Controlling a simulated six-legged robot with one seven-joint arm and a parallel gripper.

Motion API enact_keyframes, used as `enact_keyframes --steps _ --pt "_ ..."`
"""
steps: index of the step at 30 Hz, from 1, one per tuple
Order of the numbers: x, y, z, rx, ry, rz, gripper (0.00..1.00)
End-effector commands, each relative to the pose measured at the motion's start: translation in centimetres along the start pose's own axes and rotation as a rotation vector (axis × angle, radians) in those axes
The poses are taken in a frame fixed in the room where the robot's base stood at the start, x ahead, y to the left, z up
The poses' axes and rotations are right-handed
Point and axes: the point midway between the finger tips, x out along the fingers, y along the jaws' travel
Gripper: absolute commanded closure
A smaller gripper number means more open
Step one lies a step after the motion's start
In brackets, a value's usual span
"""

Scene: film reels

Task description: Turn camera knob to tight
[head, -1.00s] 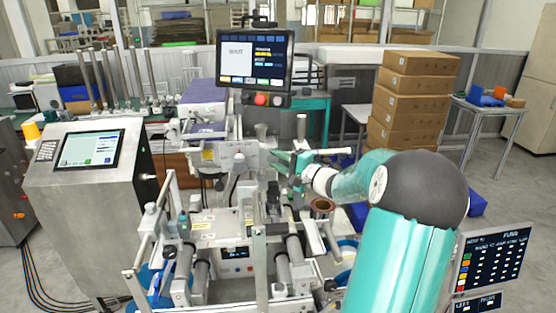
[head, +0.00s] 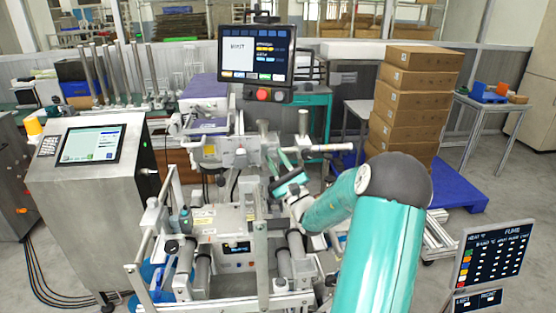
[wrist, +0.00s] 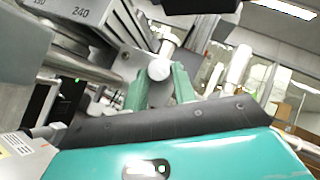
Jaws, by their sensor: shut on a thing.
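The knob (wrist: 159,69) shows in the wrist view as a pale grey round end on a metal rod. It sits between the tips of my two green fingers. My gripper (wrist: 160,80) is shut on the knob. In the head view, my gripper (head: 283,161) reaches up and left to the middle of the machine (head: 222,221), below the monitor. The knob is too small and crowded there to make out, and its tightness cannot be told.
A monitor (head: 255,55) with a red button stands above the work spot. White horizontal rollers (head: 322,149) stick out right of my gripper. Stacked boxes (head: 412,95) stand behind.

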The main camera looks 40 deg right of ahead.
Motion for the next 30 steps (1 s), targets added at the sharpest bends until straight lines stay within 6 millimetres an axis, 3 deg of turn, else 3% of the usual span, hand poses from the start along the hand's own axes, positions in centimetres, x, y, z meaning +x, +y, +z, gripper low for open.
enact_keyframes --steps 24,25,28,30 --pt "-0.08 0.22 -0.06 0.102 0.002 -0.103 0.96" --pt "-0.07 0.22 -0.05 0.102 0.002 -0.103 0.69" --pt "-0.06 0.24 -0.04 0.102 0.002 -0.102 0.51" --pt "-0.04 0.25 -0.03 0.102 0.001 -0.102 0.51"
